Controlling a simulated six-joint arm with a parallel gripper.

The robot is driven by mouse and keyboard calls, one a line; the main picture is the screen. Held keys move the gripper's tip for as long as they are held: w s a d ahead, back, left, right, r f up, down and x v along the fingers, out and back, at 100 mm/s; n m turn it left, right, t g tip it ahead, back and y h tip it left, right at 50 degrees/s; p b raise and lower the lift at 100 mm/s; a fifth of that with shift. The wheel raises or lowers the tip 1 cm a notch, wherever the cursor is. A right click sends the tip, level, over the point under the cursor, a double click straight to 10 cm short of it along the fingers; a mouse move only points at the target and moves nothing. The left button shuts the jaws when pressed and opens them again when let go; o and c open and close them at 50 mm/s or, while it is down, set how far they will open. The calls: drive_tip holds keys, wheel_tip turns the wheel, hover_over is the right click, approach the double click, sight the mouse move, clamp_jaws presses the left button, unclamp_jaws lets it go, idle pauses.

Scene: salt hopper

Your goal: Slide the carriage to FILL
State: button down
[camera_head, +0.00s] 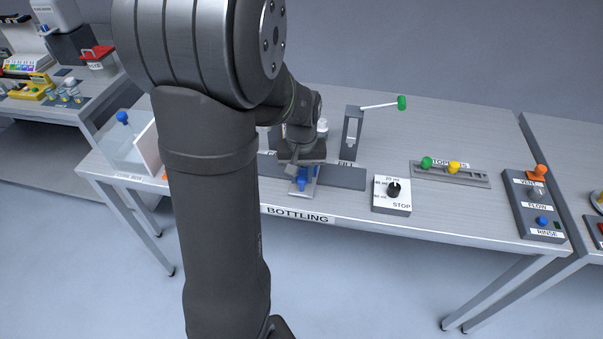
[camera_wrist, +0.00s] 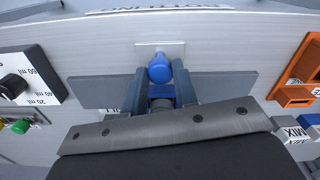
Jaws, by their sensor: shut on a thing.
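The carriage shows as a pale plate with a blue handle (camera_head: 302,184) at the front of a long grey rail (camera_head: 342,179). In the wrist view its blue knob (camera_wrist: 159,68) stands out between my fingers. My gripper (camera_wrist: 160,88) is shut on the blue handle, a finger on each side. In the head view my arm and wrist hide most of the carriage top. The FILL label (camera_head: 347,162) is to the right of the carriage, below a grey post (camera_head: 353,132) with a green-tipped lever (camera_head: 402,103).
A dial block (camera_head: 391,194) with STOP stands to the right of the rail. Beyond it are a rack (camera_head: 450,174) with green and yellow knobs and a switch panel (camera_head: 533,207). A clear bin (camera_head: 128,150) is at the left. An orange holder (camera_wrist: 297,78) shows in the wrist view.

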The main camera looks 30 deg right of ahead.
drive_tip(key=s+d, duration=0.8)
idle(0.4)
drive_tip(key=shift+d, duration=0.1)
drive_tip(key=c, duration=1.1)
unclamp_jaws()
drive_tip(key=shift+s, duration=0.1)
drive_tip(key=shift+c, duration=0.2)
wheel_tip(320, 180, up, 18)
drive_tip(key=shift+f, duration=0.25)
wheel_tip(320, 180, down, 18)
drive_tip(key=shift+r, duration=0.2)
